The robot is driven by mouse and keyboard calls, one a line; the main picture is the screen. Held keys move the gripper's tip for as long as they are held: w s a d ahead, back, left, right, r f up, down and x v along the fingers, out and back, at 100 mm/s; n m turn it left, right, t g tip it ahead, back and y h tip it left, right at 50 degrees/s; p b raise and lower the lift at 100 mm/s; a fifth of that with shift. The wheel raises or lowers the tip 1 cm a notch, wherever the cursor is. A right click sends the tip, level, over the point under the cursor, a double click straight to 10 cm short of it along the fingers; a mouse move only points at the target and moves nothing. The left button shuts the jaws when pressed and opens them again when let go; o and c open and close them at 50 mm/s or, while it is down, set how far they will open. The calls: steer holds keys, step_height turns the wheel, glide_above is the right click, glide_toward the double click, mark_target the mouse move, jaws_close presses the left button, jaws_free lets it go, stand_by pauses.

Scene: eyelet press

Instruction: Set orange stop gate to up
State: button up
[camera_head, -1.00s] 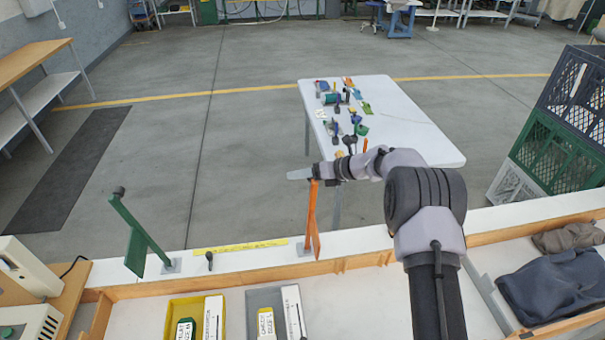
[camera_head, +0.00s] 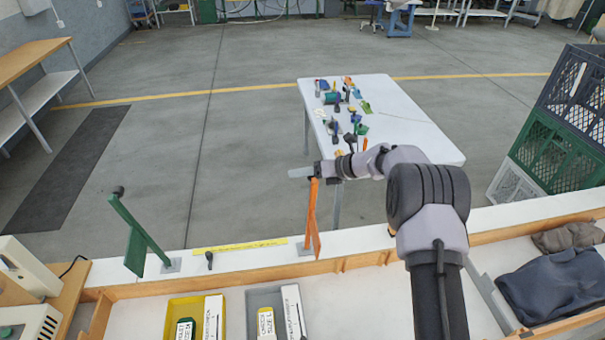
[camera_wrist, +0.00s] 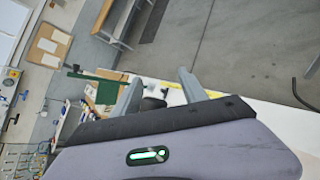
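The orange stop gate (camera_head: 312,222) stands nearly upright on the white ledge in the head view. My gripper (camera_head: 298,173) is at its upper end, with its fingers pointing left. In the wrist view my gripper (camera_wrist: 158,80) has its two fingers apart, and a black knob (camera_wrist: 153,103) shows between them, low near the palm. I cannot tell whether the fingers touch the knob. The orange arm is hidden in the wrist view.
A green gate (camera_head: 140,235) with a black knob leans to the upper left on the same ledge. A small black lever (camera_head: 209,260) and yellow strip (camera_head: 240,246) lie between the gates. Yellow (camera_head: 172,310) and grey (camera_head: 252,300) trays are in front. A white table (camera_head: 410,130) stands beyond.

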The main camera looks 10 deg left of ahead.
steer(key=b+v, duration=0.1)
steer(key=v, duration=1.6)
steer(key=shift+w+f, duration=0.1)
steer(key=shift+w, duration=0.05)
